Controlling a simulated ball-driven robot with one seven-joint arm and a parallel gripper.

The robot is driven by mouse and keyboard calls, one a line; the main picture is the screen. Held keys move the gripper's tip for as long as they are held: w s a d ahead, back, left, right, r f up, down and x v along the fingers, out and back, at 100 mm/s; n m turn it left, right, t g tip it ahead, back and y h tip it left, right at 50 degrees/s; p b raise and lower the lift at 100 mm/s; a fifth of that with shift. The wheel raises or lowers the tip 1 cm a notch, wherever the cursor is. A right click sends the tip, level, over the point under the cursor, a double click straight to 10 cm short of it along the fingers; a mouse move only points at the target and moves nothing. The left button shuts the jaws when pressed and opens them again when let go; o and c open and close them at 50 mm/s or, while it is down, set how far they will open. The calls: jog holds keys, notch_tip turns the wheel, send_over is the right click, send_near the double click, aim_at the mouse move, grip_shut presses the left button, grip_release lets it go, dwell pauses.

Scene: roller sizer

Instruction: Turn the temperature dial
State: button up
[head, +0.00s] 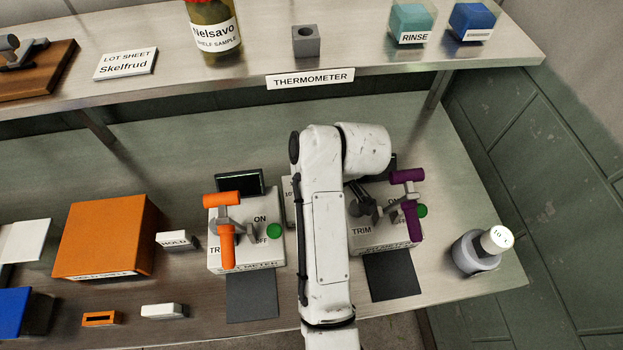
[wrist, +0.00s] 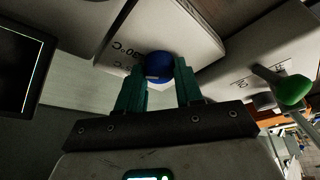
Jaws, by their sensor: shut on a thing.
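The temperature dial (wrist: 158,64) is a round blue knob in the wrist view. It sits on a pale panel (wrist: 185,22) with printed °C marks, one of which seems to read 30. My gripper (wrist: 159,72) has its two green fingers on either side of the dial, closed on it. In the head view, my white arm covers the dial and the gripper. Only a strip of a pale box with a "10" mark (head: 288,190) shows beside the arm.
A meter with orange handles (head: 222,228) stands left of my arm, and one with purple handles (head: 408,204) stands right. A shelf with a THERMOMETER sign (head: 310,78) runs behind.

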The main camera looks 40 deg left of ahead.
jog(key=n+g, duration=0.1)
jog(key=n, duration=0.3)
jog(key=shift+w+n+g+h, duration=0.15)
jog(key=shift+n+g+h, duration=0.15)
jog(key=shift+g, duration=0.1)
jog(key=shift+a+n+g+h+b, duration=0.1)
jog(key=shift+n+g+h+b, duration=0.2)
jog(key=shift+n, duration=0.85)
jog(key=shift+a+n+g+h+b, duration=0.1)
jog(key=shift+n+g+h+b, duration=0.2)
jog(key=shift+n, duration=0.85)
jog(key=o, duration=1)
